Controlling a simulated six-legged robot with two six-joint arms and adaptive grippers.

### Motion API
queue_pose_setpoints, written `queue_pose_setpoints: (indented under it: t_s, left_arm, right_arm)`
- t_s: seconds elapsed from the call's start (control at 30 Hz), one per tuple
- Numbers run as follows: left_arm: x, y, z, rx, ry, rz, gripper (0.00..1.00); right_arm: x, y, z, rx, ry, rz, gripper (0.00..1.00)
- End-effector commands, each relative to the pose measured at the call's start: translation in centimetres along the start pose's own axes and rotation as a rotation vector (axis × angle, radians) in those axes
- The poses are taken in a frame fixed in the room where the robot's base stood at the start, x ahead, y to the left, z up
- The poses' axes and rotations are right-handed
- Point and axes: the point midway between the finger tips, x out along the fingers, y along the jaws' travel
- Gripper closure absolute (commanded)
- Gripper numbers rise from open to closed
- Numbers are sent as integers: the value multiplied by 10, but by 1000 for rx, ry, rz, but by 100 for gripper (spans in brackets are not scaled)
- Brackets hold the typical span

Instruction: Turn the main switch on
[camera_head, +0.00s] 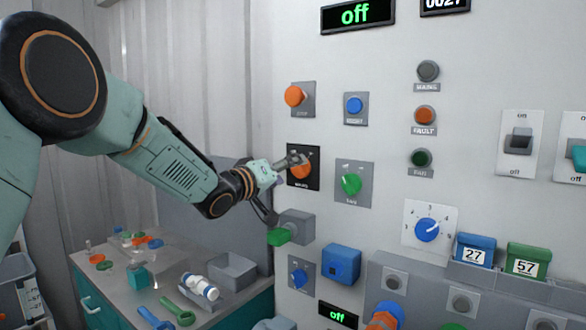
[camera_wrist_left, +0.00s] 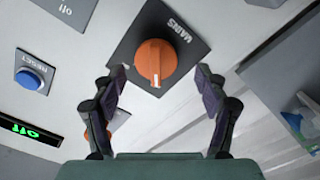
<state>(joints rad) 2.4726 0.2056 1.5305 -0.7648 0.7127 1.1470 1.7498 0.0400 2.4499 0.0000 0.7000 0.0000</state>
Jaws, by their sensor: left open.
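The main switch is an orange rotary knob (camera_head: 301,170) on a black square plate marked MAINS, on the pale wall panel. In the left wrist view the knob (camera_wrist_left: 156,61) sits ahead, with a white mark at its lower end. My left gripper (camera_head: 284,187) is open at the panel. In the wrist view its two fingertips (camera_wrist_left: 161,76) are spread to either side of the knob's lower end, with gaps showing. One finger covers part of the knob and plate in the head view. My right gripper is not in view.
An orange button (camera_head: 295,96) sits above the switch and a green knob (camera_head: 351,184) to its right. A grey box with a green lever (camera_head: 279,236) juts out below. A display (camera_head: 357,14) reads off. A cluttered bench (camera_head: 110,282) stands lower left.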

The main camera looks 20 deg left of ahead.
Motion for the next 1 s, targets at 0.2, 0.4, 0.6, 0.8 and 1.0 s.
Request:
queue_pose_setpoints:
  t_s: [0.2, 0.4, 0.6, 0.8, 1.0]
  left_arm:
    - [19, 2, 1, 3, -1, 0, 27]
    - [22, 1, 2, 1, -1, -1, 27]
    - [22, 1, 2, 1, -1, -1, 28]
    - [22, 1, 2, 1, -1, -1, 45]
    - [22, 2, 1, 2, -1, 0, 62]
  right_arm:
    - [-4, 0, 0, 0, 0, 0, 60]
    - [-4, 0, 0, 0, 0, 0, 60]
    - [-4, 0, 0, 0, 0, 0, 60]
    - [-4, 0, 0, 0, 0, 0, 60]
    - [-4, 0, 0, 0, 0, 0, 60]
